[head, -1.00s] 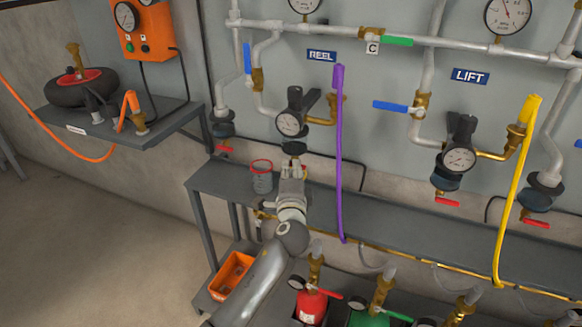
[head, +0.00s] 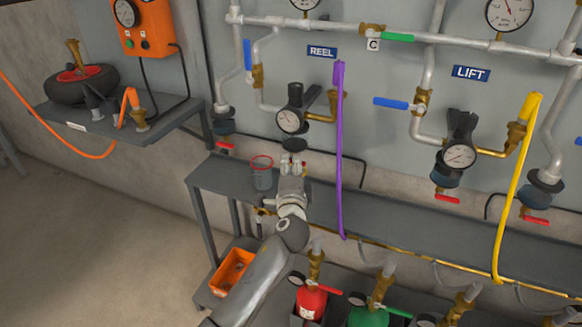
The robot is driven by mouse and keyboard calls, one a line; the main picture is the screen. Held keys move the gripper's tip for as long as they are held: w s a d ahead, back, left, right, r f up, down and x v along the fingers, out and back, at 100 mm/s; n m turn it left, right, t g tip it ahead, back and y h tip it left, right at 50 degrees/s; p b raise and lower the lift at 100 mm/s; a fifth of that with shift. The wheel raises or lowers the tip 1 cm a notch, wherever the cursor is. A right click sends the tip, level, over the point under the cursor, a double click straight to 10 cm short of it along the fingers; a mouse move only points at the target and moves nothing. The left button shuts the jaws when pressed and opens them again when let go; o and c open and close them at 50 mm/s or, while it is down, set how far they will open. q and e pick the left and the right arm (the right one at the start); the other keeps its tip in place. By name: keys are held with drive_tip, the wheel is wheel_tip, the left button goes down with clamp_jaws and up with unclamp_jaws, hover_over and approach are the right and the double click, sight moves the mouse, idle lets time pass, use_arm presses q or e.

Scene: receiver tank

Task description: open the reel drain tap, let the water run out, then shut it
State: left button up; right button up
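The reel unit hangs on the wall panel under the blue REEL sign (head: 322,52), with a gauge (head: 290,121) and a dark bowl bottom (head: 294,145) below it. My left gripper (head: 291,166) is directly under that bowl, pointing up and away from me. Its fingers are small and overlap the drain area, so the reel drain tap is mostly hidden and its lever position cannot be told. I cannot see whether the fingers hold it. A grey cup with a red rim (head: 262,175) stands on the bench just left of the gripper. No running water is visible. My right gripper is out of view.
A purple hose (head: 339,150) hangs close to the right of the gripper. The LIFT unit with its red tap lever (head: 447,198) is further right. The bench (head: 400,205) is largely clear there. An orange bin (head: 232,270) and extinguisher-like cylinders (head: 312,301) stand below.

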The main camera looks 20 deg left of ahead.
use_arm(q)
drive_tip(key=shift+r, duration=0.2)
drive_tip(key=v, duration=0.8)
drive_tip(key=shift+f, duration=0.2)
